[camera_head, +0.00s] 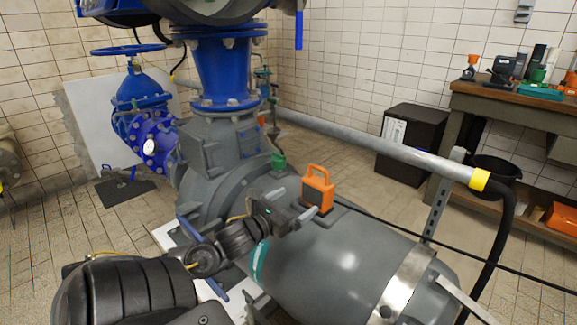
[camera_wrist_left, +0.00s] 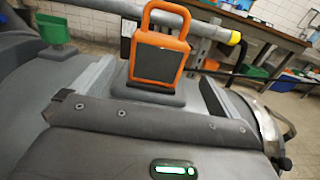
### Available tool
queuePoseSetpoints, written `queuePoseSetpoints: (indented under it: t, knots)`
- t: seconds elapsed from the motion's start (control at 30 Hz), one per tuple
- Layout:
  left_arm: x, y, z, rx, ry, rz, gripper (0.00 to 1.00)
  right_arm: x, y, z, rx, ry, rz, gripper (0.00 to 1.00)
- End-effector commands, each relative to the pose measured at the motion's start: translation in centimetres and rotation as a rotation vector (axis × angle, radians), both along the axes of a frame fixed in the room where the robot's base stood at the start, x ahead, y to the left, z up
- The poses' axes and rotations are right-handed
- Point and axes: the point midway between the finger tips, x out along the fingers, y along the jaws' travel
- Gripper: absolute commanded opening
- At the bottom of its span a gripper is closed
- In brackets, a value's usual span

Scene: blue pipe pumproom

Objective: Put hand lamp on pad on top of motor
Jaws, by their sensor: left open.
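The orange hand lamp (camera_head: 318,191) with a loop handle and dark face stands upright on a dark pad (camera_wrist_left: 150,94) on top of the big grey motor (camera_head: 340,255). It also shows in the left wrist view (camera_wrist_left: 158,58), where its lower edge appears to rest on the pad. My left gripper (camera_head: 299,207) is open just beside the lamp, low over the motor. In the left wrist view its two fingers (camera_wrist_left: 150,85) lie left and right of the pad and lamp, with visible gaps to the lamp. My right gripper is out of view.
A blue pipe (camera_head: 225,70) and valve rise behind the motor. A grey pipe (camera_head: 380,148) with a yellow collar and black hose crosses behind and right. A small green part (camera_head: 278,161) sits left of the lamp. A workbench (camera_head: 510,105) with tools stands at the right.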

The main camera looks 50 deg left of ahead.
Motion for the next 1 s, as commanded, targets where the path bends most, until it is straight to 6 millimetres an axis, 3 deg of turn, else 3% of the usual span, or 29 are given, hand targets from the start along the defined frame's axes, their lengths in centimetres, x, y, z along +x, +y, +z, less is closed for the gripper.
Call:
queuePoseSetpoints:
  t: [0.2, 0.67, 0.77, 0.83, 1.0]
  knots:
    - [-1.6, -0.2, 0.0, 0.001, 0.001, 0.000, 1.00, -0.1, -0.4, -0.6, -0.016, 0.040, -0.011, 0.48]
    - [-2.0, -0.5, -0.5, -0.045, 0.007, 0.000, 1.00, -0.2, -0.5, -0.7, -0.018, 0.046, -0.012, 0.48]
    - [-2.6, -1.8, -2.4, -0.215, 0.028, -0.002, 1.00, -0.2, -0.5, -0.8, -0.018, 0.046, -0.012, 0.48]
    - [-3.3, -3.6, -4.4, -0.426, 0.055, 0.000, 1.00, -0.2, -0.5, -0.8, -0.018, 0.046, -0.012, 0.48]
    - [-5.5, -10.4, -9.6, -1.089, 0.137, 0.037, 1.00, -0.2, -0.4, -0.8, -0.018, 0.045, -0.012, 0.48]
